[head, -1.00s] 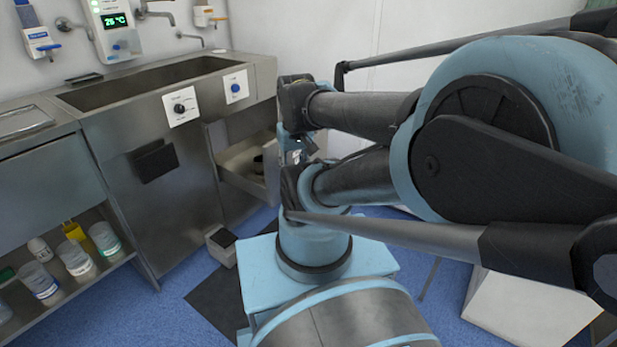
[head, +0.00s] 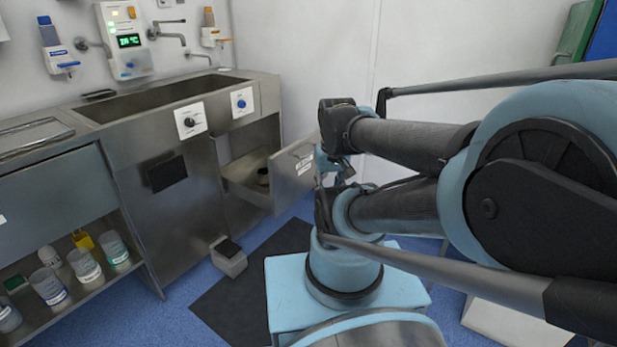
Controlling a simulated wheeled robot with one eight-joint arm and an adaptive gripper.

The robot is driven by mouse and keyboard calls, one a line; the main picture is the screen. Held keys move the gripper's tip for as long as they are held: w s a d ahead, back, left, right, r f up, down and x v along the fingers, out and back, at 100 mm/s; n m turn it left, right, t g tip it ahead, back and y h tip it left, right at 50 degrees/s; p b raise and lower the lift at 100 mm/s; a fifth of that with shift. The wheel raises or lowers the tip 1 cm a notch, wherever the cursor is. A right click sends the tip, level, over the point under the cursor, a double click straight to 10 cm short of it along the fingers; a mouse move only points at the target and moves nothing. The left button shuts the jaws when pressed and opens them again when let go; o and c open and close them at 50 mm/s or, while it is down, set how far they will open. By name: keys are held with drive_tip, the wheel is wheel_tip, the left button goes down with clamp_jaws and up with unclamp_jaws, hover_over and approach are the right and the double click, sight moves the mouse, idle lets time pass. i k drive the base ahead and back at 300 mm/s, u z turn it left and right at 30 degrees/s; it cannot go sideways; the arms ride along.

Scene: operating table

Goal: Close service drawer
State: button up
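The service drawer (head: 291,178) is pulled out from the right end of the steel sink cabinet, below the blue knob. Its metal front panel stands away from the cabinet, and its inside shows with a small dark round item (head: 262,176) in it. My arm reaches from the right toward the drawer front. The end of my arm is beside the right edge of the drawer front, and my gripper's fingers are hidden behind my arm links. I cannot tell whether it touches the drawer or whether it is open.
The steel sink (head: 165,97) runs along the back wall. A small grey pedal box (head: 229,260) stands on the floor before the cabinet, beside a dark mat (head: 232,300). Several jars stand on a low shelf at left. Blue floor (head: 190,290) is clear near the cabinet.

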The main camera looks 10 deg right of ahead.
sight(292, 168)
drive_tip(key=z, duration=0.05)
drive_tip(key=i, duration=1)
drive_tip(key=z, duration=0.75)
drive_tip(key=k, duration=0.5)
drive_tip(key=u, duration=0.5)
